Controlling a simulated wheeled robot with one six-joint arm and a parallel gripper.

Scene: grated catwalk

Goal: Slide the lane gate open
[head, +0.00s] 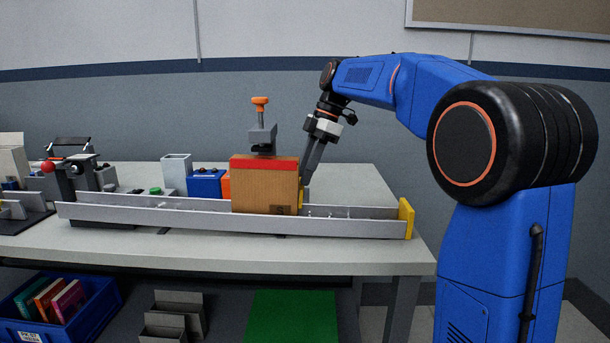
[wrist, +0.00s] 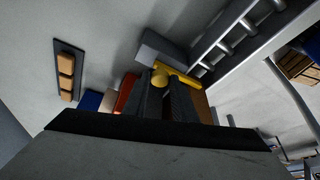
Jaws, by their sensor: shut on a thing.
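The lane gate shows in the head view as a small yellow part (head: 303,193) beside the right side of a cardboard box, mostly hidden by the box and my gripper. In the wrist view a yellow knob (wrist: 160,76) and a yellow bar (wrist: 187,76) show at my fingertips. My gripper (head: 307,176) points down behind the box's right edge, its fingers shut on the yellow knob. The cardboard box (head: 265,190) with a red top band stands upright in the roller lane (head: 365,226). How far the gate crosses the lane is hidden.
A yellow end stop (head: 406,217) closes the lane's right end. A grey clamp with an orange knob (head: 260,101) stands over the box. A blue block (head: 205,183) and an orange block (head: 226,185) stand left of the box. The tabletop (head: 350,180) right of my gripper is clear.

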